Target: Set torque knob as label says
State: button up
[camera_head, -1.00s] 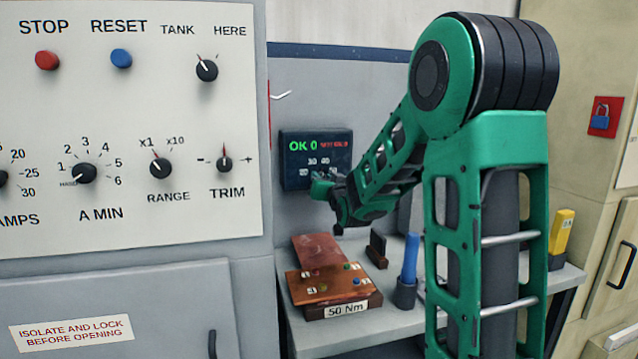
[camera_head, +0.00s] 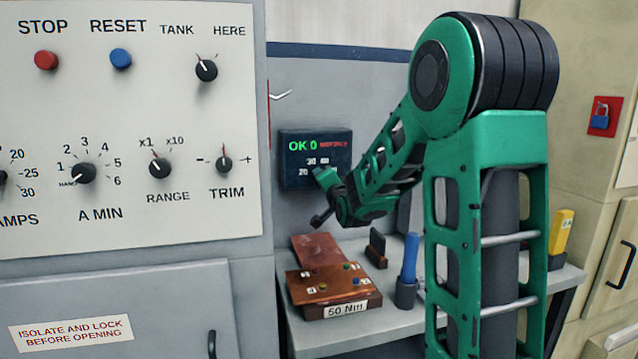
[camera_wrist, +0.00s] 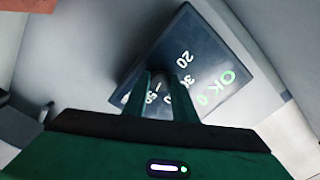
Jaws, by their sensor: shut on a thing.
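The torque panel (camera_head: 291,160) is a dark box on the back wall, with a green "OK 0" and small red text that I cannot read. White scale numbers, among them 20 and 30, ring the knob. In the wrist view the panel (camera_wrist: 232,62) is tilted. My gripper (camera_wrist: 163,88) is shut on the torque knob (camera_wrist: 158,82), whose body is mostly hidden between the fingers. In the head view my gripper (camera_head: 323,174) covers the lower part of the dial. The label (camera_head: 346,310) on the front of the wooden block reads "50 Nm".
A large control panel (camera_head: 130,215) fills the left.

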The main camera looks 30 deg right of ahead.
jog(key=shift+a+f+m, duration=0.3)
jog(key=shift+f, duration=0.1)
jog(key=o, duration=1)
jog(key=shift+o, duration=0.2)
jog(key=shift+d+r, duration=0.15)
jog(key=shift+r, duration=0.05)
jog(key=v, duration=1)
jog(key=shift+s, duration=0.3)
jog(key=s+f+n+g, duration=0.1)
jog(key=s+f+g, duration=0.2)
jog(key=s+f, duration=0.1)
jog(key=s+f+n+g+y, duration=0.1)
jog(key=s+f+n+g, duration=0.1)
jog(key=s+f+g, duration=0.1)
jog(key=s+d+f+n+g, duration=0.1)
jog(key=s+f+g, duration=0.2)
jog(key=s+f, duration=0.3)
jog(key=shift+s+d+f+n, duration=0.1)
jog(key=shift+s+n, duration=0.3)
jog(key=s+a+f+n+g+y, duration=0.2)
jog(key=s+a+g, duration=0.1)
jog(key=s, duration=0.8)
jog(key=s+a+f+n+g+y, duration=0.2)
jog(key=s+g, duration=0.3)
jog(key=s, duration=0.6)
jog(key=shift+s+a+f+g, duration=0.2)
jog(key=shift+s+a+g, duration=0.15)
jog(key=shift+a, duration=0.3)
